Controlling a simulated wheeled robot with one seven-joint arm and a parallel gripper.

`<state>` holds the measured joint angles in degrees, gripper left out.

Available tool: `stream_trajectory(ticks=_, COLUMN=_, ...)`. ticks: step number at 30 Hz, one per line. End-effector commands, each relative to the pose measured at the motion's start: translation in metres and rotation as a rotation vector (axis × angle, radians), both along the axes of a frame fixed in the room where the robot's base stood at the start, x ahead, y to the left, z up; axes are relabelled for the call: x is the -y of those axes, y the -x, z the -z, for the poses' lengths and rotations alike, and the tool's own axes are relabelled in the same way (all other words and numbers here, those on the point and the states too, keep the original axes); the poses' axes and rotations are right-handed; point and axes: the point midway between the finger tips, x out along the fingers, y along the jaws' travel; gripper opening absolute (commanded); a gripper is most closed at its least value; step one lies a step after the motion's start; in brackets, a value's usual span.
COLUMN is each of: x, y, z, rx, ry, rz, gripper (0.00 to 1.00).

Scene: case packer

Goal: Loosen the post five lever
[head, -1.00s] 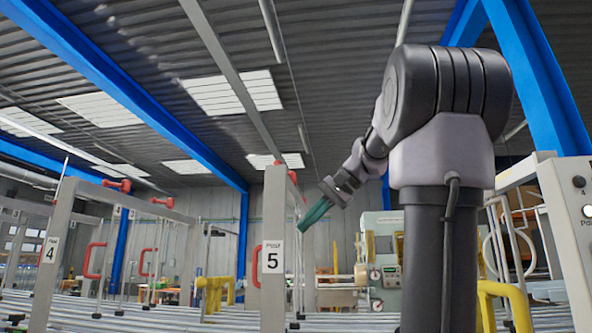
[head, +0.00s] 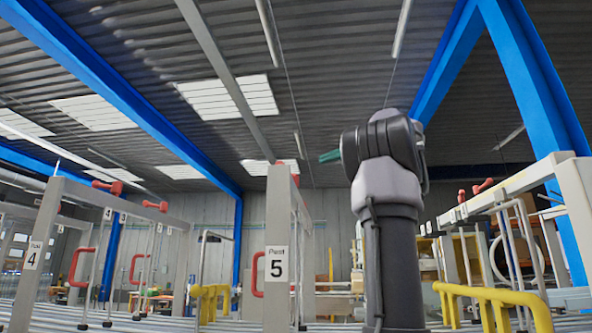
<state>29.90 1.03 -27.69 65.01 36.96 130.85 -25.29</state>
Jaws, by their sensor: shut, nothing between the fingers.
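Post five is a grey upright (head: 278,215) with a white "Post 5" label (head: 276,263), left of my arm. A small bit of red (head: 296,180), possibly its lever, shows at the right edge of its top; most of it is hidden behind the post. My gripper (head: 327,156) shows only as teal fingertips pointing left from behind my arm. It is shut and empty, higher than the post's top and to its right in the picture, apart from it. The rest of the gripper is hidden.
Post four (head: 40,240) stands at left, with red levers (head: 107,186) on its top beam. Red door handles hang below. At right are another grey frame with red levers (head: 482,187) and a yellow rail (head: 490,294). Blue beams cross overhead.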

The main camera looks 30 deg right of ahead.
Motion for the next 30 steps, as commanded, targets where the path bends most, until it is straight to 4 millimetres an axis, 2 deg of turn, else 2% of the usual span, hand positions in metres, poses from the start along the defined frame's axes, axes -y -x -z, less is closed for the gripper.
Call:
stream_trajectory(ticks=1, x=-0.010, y=-0.007, z=0.002, rx=0.001, ry=0.000, rz=-0.006, gripper=0.00)
stream_trajectory(ticks=9, x=-0.048, y=-0.048, z=0.013, rx=0.000, ry=0.000, rz=-0.004, gripper=0.00)
stream_trajectory(ticks=15, x=-0.065, y=-0.068, z=0.018, rx=-0.002, ry=0.000, rz=-0.002, gripper=0.00)
stream_trajectory(ticks=30, x=-0.071, y=-0.076, z=0.021, rx=-0.001, ry=0.000, rz=0.000, gripper=0.00)
